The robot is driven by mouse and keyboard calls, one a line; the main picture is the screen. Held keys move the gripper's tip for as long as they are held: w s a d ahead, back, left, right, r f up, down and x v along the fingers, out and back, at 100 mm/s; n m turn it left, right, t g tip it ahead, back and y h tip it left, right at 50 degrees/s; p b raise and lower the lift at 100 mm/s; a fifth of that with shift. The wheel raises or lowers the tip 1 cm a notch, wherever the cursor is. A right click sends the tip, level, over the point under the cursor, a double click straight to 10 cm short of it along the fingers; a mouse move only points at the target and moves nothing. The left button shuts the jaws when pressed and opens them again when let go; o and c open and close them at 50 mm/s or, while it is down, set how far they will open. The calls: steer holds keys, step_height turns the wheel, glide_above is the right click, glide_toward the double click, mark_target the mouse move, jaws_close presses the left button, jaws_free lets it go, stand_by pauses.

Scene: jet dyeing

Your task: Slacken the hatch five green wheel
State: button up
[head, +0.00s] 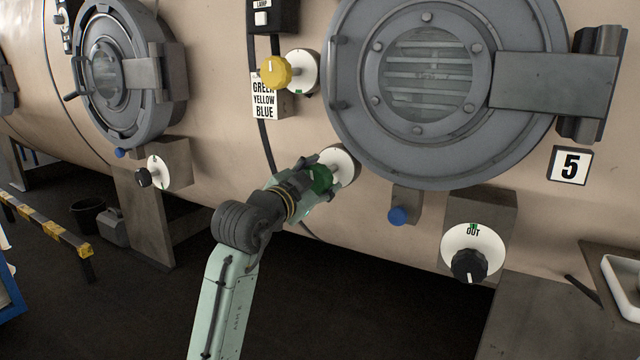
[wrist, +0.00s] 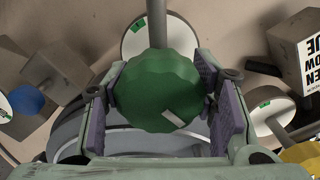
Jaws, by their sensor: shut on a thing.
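The green wheel (head: 320,178) of hatch five sits low and left of the round hatch (head: 428,72), in front of a white disc (head: 340,164). My gripper (head: 316,184) reaches it from the lower left and partly hides it in the head view. In the wrist view the green wheel (wrist: 158,90) shows a lobed rim and a white mark at its lower right. The purple pads of my gripper (wrist: 160,108) stand on either side of the wheel, shut on it. Behind it the white disc (wrist: 175,38) carries a green mark at its upper left.
A yellow wheel (head: 275,71) stands above the green one, by a green-yellow-blue label (head: 264,96). A blue knob (head: 398,216) is below the hatch. A black OUT dial (head: 469,263) is at the lower right, below the number 5 plate (head: 570,166).

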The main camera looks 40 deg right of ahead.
steer(key=shift+f+m+b, duration=0.1)
steer(key=shift+m+b, duration=0.2)
steer(key=shift+m, duration=0.6)
steer(key=o, duration=1.2)
steer(key=v, duration=1.2)
steer(key=shift+w, duration=0.1)
